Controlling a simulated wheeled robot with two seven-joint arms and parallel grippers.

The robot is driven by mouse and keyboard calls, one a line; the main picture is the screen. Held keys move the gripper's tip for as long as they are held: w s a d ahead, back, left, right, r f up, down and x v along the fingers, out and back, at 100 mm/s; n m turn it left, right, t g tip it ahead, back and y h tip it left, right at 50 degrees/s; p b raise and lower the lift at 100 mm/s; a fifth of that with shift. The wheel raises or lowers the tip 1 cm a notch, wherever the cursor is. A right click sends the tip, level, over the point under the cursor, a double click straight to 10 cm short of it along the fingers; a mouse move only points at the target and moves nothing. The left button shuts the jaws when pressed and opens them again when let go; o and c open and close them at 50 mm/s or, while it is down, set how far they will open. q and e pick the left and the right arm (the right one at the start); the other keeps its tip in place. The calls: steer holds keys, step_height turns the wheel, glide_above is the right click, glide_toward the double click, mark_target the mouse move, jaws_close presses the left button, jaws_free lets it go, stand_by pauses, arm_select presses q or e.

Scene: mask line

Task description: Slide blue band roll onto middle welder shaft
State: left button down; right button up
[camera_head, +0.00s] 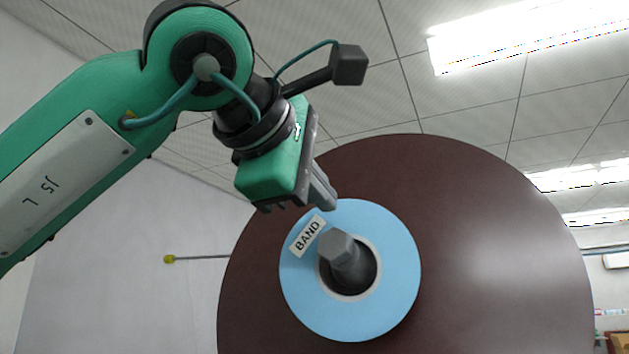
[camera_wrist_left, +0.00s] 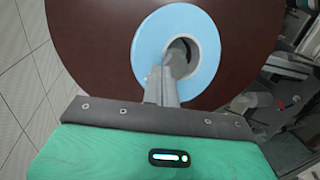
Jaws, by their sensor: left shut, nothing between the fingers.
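The blue band roll (camera_head: 305,305) is a flat light-blue ring with a white "BAND" label, in front of a large dark brown disc (camera_head: 480,230). A dark shaft with a grey faceted tip (camera_head: 340,248) sticks out through the roll's hole, so the roll is around the shaft. The roll looks close to the disc; I cannot tell if they touch. My left gripper (camera_head: 325,198) is shut and empty at the roll's upper-left edge. In the left wrist view, its fingers (camera_wrist_left: 161,85) overlap the roll (camera_wrist_left: 147,45) and partly hide its hole. My right gripper is not in view.
A thin rod with a yellow end (camera_head: 169,259) stands out left of the disc. In the left wrist view, grey machinery (camera_wrist_left: 265,100) is at the right. Free space lies above the disc, below the ceiling lights (camera_head: 530,38).

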mark_target(343, 221)
arm_select(q)
steer(key=shift+t+y, duration=0.3)
steer(key=shift+y, duration=0.2)
steer(key=x, duration=0.2)
steer(key=p+x, duration=0.1)
steer(key=x, duration=0.1)
steer(key=r+x, duration=0.1)
steer(key=x, duration=0.2)
steer(key=shift+w+a+r, duration=0.1)
steer(key=shift+w+a, duration=0.15)
steer(key=shift+w, duration=0.15)
steer(key=shift+w+d, duration=0.1)
steer(key=shift+w, duration=0.15)
steer(key=shift+w+d+f, duration=0.1)
steer(key=shift+f, duration=0.1)
steer(key=shift+w, duration=0.1)
